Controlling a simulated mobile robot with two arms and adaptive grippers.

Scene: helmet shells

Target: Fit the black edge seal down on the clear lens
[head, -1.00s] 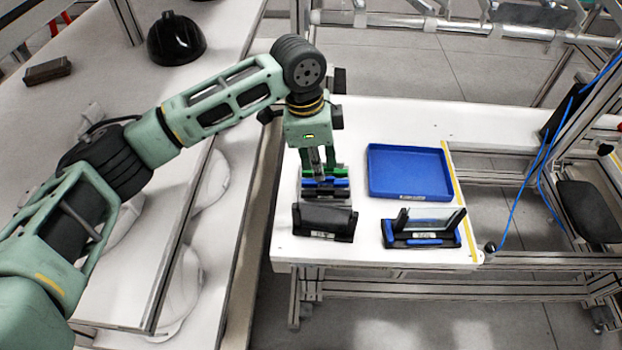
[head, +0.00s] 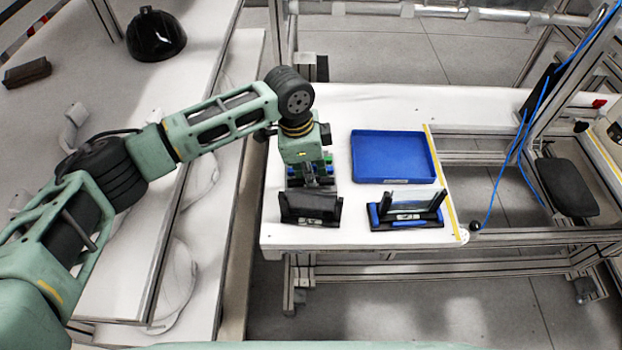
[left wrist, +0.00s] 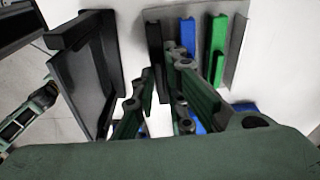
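The clear lens (head: 412,203) stands upright in a black and blue holder (head: 378,224) at the front right of the table. A rack (left wrist: 237,40) behind the dark visor holds upright strips side by side: a black strip (left wrist: 156,45), which looks like the edge seal, a blue strip (left wrist: 188,38) and a green strip (left wrist: 218,48). My left gripper (head: 318,183) points down at this rack. In the left wrist view its two fingers (left wrist: 167,85) are apart, close to the black strip; I cannot tell whether they touch it. My right gripper is out of view.
A dark visor (head: 310,205) in a black holder stands just in front of the rack. An empty blue tray (head: 393,157) lies to the right, behind the clear lens. A yellow line (head: 441,180) marks the table's right side. A black helmet shell (head: 155,36) sits on the left bench.

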